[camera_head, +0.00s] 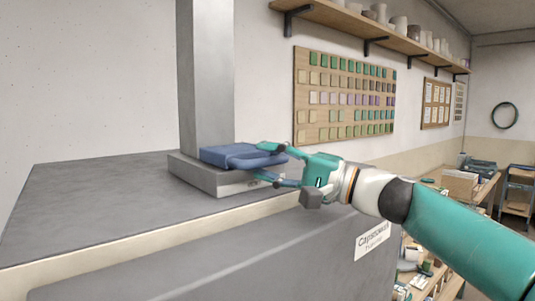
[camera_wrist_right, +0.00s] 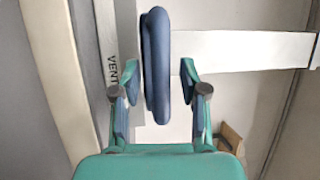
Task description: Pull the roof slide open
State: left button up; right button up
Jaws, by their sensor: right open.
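The roof slide's blue handle (camera_head: 228,154) sits at the grey block (camera_head: 195,172) at the foot of the square duct (camera_head: 205,80), on the kiln's roof (camera_head: 90,195). In the right wrist view the handle (camera_wrist_right: 157,60) is a rounded blue bar, beside a pale strip lettered VENT (camera_wrist_right: 113,70). My right gripper (camera_head: 269,162) is open, with one finger on each side of the bar. In the wrist view the right gripper (camera_wrist_right: 158,82) shows a narrow gap between each finger and the bar. My left gripper is not in view.
The kiln's front edge (camera_head: 140,236) runs below the block, and the roof to the left is bare. A board of glaze tiles (camera_head: 345,97) and a shelf of pots (camera_head: 380,27) are on the wall behind. A cluttered bench (camera_head: 465,188) stands at the right.

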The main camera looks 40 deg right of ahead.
jog(key=shift+w+a, duration=0.15)
jog(key=shift+w, duration=0.05)
grip_shut()
dwell(0.3)
